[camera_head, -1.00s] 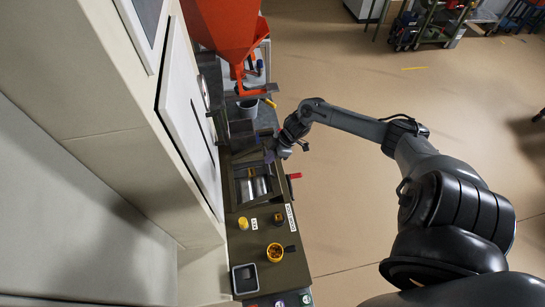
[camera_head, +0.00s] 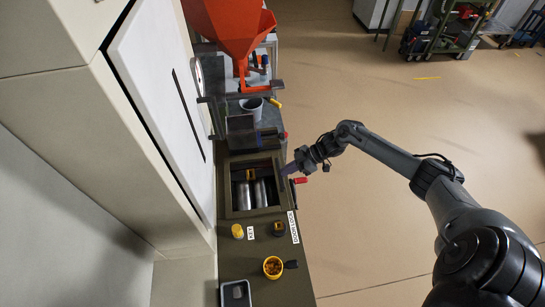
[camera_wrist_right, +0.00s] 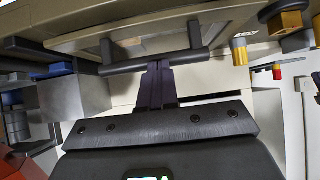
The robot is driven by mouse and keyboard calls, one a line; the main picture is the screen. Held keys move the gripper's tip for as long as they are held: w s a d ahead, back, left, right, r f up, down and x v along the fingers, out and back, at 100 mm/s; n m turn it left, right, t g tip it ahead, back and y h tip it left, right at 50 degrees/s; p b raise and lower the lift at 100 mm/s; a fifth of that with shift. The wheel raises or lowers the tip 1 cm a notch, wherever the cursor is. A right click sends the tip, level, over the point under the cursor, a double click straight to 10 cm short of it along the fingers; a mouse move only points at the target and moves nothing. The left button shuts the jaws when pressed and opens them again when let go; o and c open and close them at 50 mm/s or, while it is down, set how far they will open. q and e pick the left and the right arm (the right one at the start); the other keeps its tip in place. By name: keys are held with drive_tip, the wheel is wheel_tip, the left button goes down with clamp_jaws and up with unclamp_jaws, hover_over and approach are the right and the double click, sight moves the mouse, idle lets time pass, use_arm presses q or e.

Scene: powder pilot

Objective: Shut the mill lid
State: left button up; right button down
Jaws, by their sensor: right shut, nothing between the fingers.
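The mill (camera_head: 227,200) is a dark brown framed box on the bench in the head view. Its top is open, and two shiny metal rollers (camera_head: 259,192) show inside. My right gripper (camera_head: 285,174) is at the mill's right edge, shut and empty. In the right wrist view its dark fingers (camera_wrist_right: 155,66) reach a black bar handle (camera_wrist_right: 190,58) in front of a brown panel; I cannot tell whether they touch it. Whether this panel is the lid is unclear. My left gripper is out of view.
An orange hopper (camera_head: 228,30) and a grey cup (camera_head: 252,106) are beyond the mill. A white cabinet door (camera_head: 160,95) borders the left; open floor lies right.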

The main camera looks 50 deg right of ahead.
drive_tip(key=shift+f, duration=0.2)
drive_tip(key=shift+r, duration=0.1)
drive_tip(key=shift+s+r+p, duration=0.1)
drive_tip(key=shift+r+p, duration=0.5)
drive_tip(key=p+v, duration=0.3)
drive_tip(key=v, duration=0.9)
drive_tip(key=shift+r, duration=0.4)
drive_tip(key=shift+a, duration=0.15)
